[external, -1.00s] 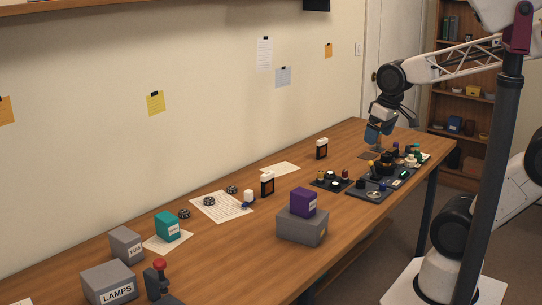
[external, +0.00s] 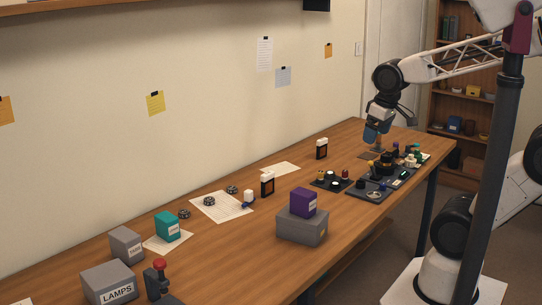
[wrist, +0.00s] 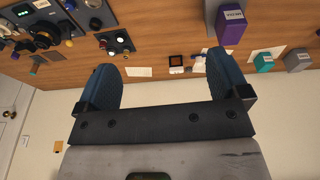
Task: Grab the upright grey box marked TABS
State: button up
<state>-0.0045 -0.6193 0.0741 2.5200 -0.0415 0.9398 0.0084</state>
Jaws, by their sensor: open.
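The grey box marked TABS (external: 125,245) stands upright on the table at the lower left of the external view, behind the larger LAMPS box. In the wrist view, a small grey box (wrist: 297,61) at the right edge looks like the same one. My gripper (external: 372,141) is at the far right end of the table, above the board of parts and far from the TABS box. In the wrist view, its two blue fingers (wrist: 163,72) are wide apart with nothing between them.
A grey LAMPS box (external: 108,283) and a red-knobbed joystick (external: 159,279) stand in front of the TABS box. A teal box (external: 167,227) is to its right. A purple box (external: 303,203) sits on a grey box (external: 301,231). Dark part boards (external: 372,196) lie at right.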

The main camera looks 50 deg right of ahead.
jog(key=w+a+n+t+h, duration=0.1)
jog(key=w+a+n+h, duration=0.15)
jog(key=w+n, duration=0.45)
jog(key=w+a+n+h, duration=0.2)
jog(key=w+a+n, duration=0.1)
jog(key=w, duration=0.9)
jog(key=w+a+f+n+t+h, duration=0.1)
jog(key=w+a+f+n+t, duration=0.1)
jog(key=w+a+n, duration=0.35)
jog(key=w+a+f+n+t, duration=0.2)
jog(key=w+a+f+n, duration=0.1)
jog(key=w+a, duration=0.5)
jog(key=n+t+y, duration=0.6)
jog(key=n+y, duration=0.1)
jog(key=n, duration=1.1)
send_near(128, 236)
jog(key=x, duration=0.3)
jog(key=shift+w+a+f, duration=0.1)
jog(key=shift+w+f, duration=0.05)
jog(key=shift+w, duration=0.1)
jog(key=shift+w, duration=0.15)
jog(key=shift+x, duration=1.15)
